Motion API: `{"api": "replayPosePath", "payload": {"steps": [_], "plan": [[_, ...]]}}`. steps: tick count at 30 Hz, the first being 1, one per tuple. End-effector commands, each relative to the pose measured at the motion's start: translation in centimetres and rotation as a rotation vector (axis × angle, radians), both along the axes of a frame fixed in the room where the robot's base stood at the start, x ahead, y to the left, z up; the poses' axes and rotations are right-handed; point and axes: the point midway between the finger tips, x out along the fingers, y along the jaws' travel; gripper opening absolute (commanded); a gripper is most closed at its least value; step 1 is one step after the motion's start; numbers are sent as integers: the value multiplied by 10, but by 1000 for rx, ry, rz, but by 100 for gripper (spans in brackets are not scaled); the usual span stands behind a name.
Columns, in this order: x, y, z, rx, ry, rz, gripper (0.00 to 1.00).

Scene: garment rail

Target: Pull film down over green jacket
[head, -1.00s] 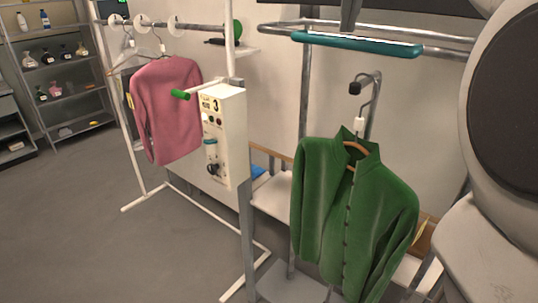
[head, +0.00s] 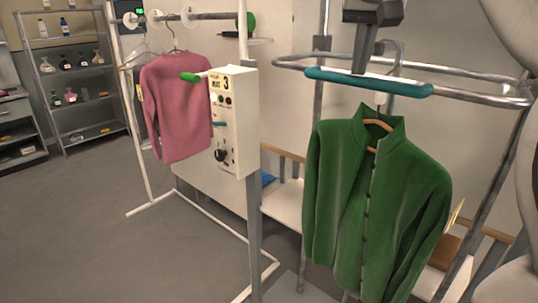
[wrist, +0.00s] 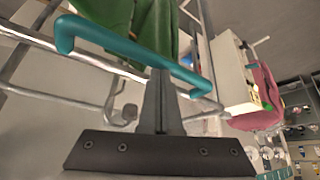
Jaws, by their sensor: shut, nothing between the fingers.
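The green jacket (head: 372,210) hangs on a wooden hanger below a metal hoop (head: 475,92). A teal handle (head: 368,82) runs along the hoop's near side, just above the jacket's collar. My gripper (head: 360,68) points down with its fingertips at the middle of this handle, seemingly touching it from above. In the wrist view the closed fingers (wrist: 160,75) meet the teal bar (wrist: 120,42), with nothing between them. The jacket also shows behind the bar (wrist: 150,20). I cannot make out any film around the jacket.
Shelves with bottles (head: 75,70) stand at the far left. Floor at the left is clear.

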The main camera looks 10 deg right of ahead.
Motion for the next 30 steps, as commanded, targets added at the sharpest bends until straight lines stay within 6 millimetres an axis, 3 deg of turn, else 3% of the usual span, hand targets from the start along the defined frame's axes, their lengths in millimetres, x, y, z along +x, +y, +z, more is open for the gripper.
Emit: {"api": "replayPosePath", "payload": {"steps": [1,12,25,30], "plan": [[0,0,-17,1,5,-1,0],[0,0,-72,1,4,-1,0],[0,0,-77,0,2,-1,0],[0,0,-100,1,2,0,0]]}}
